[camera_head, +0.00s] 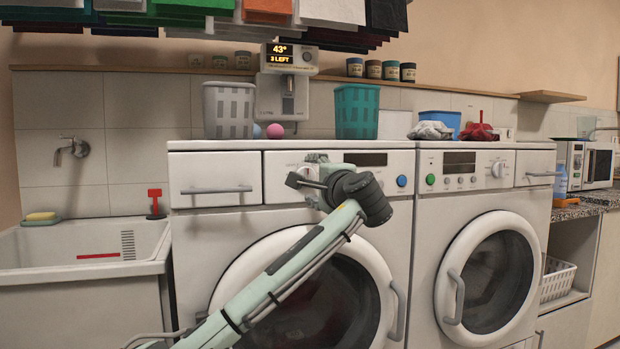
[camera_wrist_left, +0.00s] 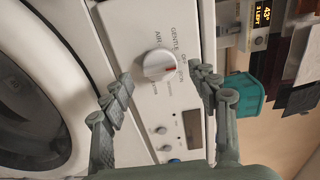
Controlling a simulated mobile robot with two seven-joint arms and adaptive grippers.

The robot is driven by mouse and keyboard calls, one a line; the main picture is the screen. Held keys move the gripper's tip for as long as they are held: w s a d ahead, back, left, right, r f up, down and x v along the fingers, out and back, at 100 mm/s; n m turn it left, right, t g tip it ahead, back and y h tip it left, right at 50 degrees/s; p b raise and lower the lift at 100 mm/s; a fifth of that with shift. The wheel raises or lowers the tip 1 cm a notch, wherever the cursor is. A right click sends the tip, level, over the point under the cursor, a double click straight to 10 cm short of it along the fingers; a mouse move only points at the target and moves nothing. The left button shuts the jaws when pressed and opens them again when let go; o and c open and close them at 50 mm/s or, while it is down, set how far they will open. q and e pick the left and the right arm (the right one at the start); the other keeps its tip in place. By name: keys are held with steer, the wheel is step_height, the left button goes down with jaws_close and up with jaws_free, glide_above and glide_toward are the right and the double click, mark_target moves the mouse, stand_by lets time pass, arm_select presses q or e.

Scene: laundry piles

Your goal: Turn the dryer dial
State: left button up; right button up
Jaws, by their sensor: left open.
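The dryer dial (camera_wrist_left: 159,65) is a round white knob with a reddish pointer mark, on a white panel with printed labels such as GENTLE and AIR. In the wrist view it lies between and beyond the fingertips of my left gripper (camera_wrist_left: 167,76), which is open with nothing held. I see no finger touching the dial. In the head view my left gripper (camera_head: 305,178) is in front of the left machine's panel (camera_head: 280,188) and partly covers the dial there. The machine's round door (camera_head: 228,273) is below, partly behind my left arm. My right gripper is not in view.
A second machine (camera_head: 436,209) with its own knob stands at right. A grey basket (camera_head: 228,110) and a teal basket (camera_head: 356,111) stand on top of the machines. A sink (camera_head: 80,245) is at left. A dispenser (camera_head: 288,98) hangs on the wall.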

arm_select(q)
steer(key=shift+w+a, duration=0.2)
steer(key=shift+w, duration=0.4)
steer(key=shift+w+a, duration=0.15)
steer(key=shift+w, duration=0.35)
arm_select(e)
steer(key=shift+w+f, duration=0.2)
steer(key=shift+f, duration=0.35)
arm_select(q)
steer(key=shift+c, duration=0.2)
steer(key=c, duration=1.1)
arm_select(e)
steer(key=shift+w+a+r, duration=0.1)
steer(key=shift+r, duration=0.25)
